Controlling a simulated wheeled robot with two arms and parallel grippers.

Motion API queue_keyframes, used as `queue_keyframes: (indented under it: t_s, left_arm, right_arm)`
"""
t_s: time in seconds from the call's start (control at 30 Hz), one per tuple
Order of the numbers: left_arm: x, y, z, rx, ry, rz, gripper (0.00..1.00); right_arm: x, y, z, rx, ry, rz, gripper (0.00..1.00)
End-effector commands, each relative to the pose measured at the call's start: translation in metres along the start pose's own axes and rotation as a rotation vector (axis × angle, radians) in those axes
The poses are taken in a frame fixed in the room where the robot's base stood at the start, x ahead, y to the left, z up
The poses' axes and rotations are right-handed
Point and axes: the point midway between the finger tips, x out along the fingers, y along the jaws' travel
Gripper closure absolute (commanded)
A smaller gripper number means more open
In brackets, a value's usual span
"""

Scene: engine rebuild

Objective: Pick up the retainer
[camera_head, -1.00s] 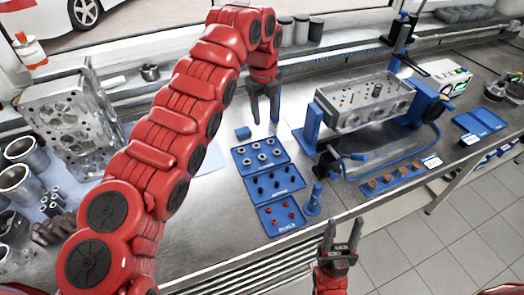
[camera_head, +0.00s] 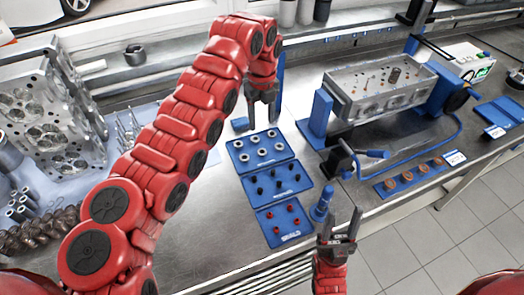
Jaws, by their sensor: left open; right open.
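Several grey ring-shaped parts, which look like the retainers, lie in rows on the upper blue tray (camera_head: 235,158); one ring (camera_head: 263,152) is near its middle. My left gripper (camera_head: 262,124) points down with its fingers apart, at the back edge of this tray, just beyond the far row of rings. It holds nothing that I can see, and its height above the tray is hard to tell. My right gripper (camera_head: 340,222) is open and empty at the front edge of the bench, to the right of the lower tray.
Trays with black parts (camera_head: 280,182) and red parts (camera_head: 284,222) adjoin in front. A blue tool (camera_head: 321,204) stands beside them. A cylinder head (camera_head: 380,90) sits in a blue stand on the right; another head (camera_head: 50,120) is on the left. Bare bench lies left of the trays.

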Motion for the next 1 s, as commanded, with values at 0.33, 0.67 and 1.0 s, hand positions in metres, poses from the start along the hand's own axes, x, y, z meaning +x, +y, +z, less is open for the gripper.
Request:
queue_keyframes:
  t_s: [0.33, 0.67, 1.0]
  left_arm:
    - [0.056, 0.001, -0.002, 0.0, 0.006, 0.002, 0.41]
    - [0.082, -0.001, -0.001, 0.0, 0.002, 0.0, 0.41]
    - [0.128, -0.001, -0.001, 0.0, 0.001, 0.003, 0.41]
  right_arm:
    - [0.02, 0.001, -0.003, 0.0, 0.0, 0.0, 0.5]
    - [0.032, 0.002, -0.005, 0.0, 0.0, 0.0, 0.5]
    - [0.056, 0.003, -0.009, 0.0, 0.0, 0.0, 0.5]
